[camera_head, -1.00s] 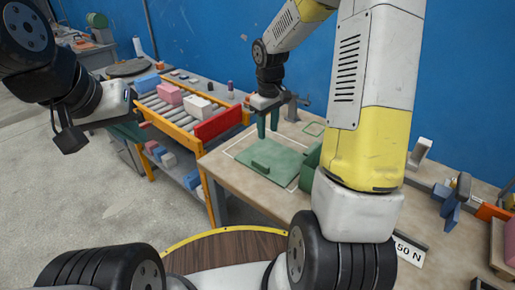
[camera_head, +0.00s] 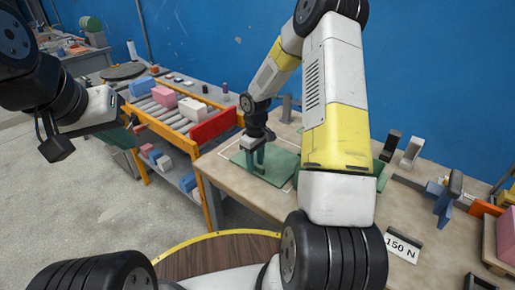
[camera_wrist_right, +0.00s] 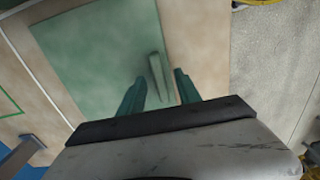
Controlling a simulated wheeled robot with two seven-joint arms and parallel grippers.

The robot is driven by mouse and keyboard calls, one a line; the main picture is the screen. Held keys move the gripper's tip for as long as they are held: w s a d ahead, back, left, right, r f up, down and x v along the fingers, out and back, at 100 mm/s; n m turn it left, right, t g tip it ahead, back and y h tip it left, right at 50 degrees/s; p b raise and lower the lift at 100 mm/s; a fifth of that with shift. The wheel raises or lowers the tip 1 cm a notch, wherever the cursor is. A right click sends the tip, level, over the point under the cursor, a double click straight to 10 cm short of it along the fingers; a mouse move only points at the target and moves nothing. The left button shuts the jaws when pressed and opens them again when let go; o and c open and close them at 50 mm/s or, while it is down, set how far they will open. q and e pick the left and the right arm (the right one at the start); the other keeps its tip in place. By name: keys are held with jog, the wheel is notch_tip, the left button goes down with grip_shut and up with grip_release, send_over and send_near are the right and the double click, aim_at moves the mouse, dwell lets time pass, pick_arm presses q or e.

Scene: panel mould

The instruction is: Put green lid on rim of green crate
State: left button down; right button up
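The green lid (camera_head: 282,167) is a flat plate with a raised bar handle, lying on the wooden bench; it also shows in the right wrist view (camera_wrist_right: 100,55). My right gripper (camera_head: 258,158) is low over the lid. In the right wrist view, its open teal fingers (camera_wrist_right: 160,88) stand either side of the lid's handle (camera_wrist_right: 158,72), with gaps showing. The green crate (camera_head: 379,168) is mostly hidden behind my right arm; only a small part shows. My left gripper (camera_head: 132,123) is at the left, away from the bench, and its fingers are mostly hidden.
A roller conveyor (camera_head: 172,112) with boxes and a red end panel (camera_head: 213,126) stands left of the bench. Clamps (camera_head: 411,151), a "150 N" sign (camera_head: 402,246) and a pink block (camera_head: 505,238) are on the bench at the right. A blue wall is behind.

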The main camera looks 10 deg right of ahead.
grip_shut()
jog(key=shift+r, duration=0.1)
dwell(0.4)
